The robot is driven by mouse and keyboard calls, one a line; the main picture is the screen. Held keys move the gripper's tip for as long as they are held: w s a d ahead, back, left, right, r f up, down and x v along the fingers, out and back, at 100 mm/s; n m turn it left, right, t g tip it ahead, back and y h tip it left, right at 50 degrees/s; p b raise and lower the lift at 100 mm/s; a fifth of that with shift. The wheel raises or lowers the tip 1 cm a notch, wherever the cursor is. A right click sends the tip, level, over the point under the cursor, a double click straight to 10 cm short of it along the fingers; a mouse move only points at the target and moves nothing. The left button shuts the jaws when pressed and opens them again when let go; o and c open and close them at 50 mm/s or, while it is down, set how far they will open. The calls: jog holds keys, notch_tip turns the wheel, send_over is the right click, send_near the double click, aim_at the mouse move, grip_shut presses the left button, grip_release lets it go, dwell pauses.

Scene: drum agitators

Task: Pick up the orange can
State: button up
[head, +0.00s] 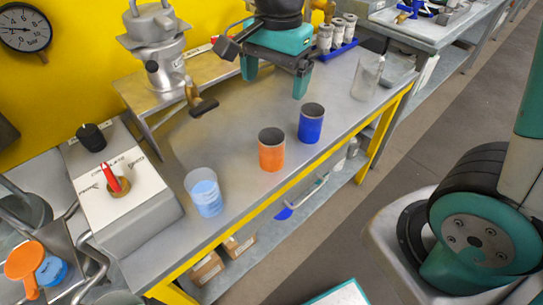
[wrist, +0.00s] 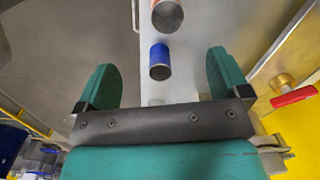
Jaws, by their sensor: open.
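The orange can (head: 271,154) stands upright on the grey bench, with a dark round top. The blue can (head: 311,125) stands just behind it to the right, apart from it. My gripper (head: 276,78) is open and empty above the back of the bench, beyond both cans. In the wrist view, the teal fingers (wrist: 163,82) are spread wide. The blue can (wrist: 159,62) shows between and beyond them. The orange can (wrist: 168,16) is farther off at the top edge, partly cut off by the frame.
A cup with blue contents (head: 207,193) stands left of the orange can. A clear glass (head: 366,78) stands to the right near the bench edge. A box with a red lever (head: 115,180) is at left. A metal vessel (head: 155,45) and a blue tray with grey containers (head: 335,48) are behind.

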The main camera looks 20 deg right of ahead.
notch_tip(320, 180, down, 3)
jog(key=w+m, duration=0.2)
jog(key=m, duration=0.1)
send_near(272, 144)
jog(key=s+a, duration=0.1)
jog(key=s, duration=0.2)
jog(key=shift+h, duration=0.3)
jog(key=shift+w+a+f+b, duration=0.15)
jog(key=shift+a+f, duration=0.05)
jog(key=shift+f, duration=1.5)
jog(key=shift+w+a+f+b, duration=0.1)
jog(key=shift+a+f+b, duration=0.05)
jog(key=shift+f, duration=1.6)
jog(key=shift+c, duration=0.4)
jog(key=c, duration=0.9)
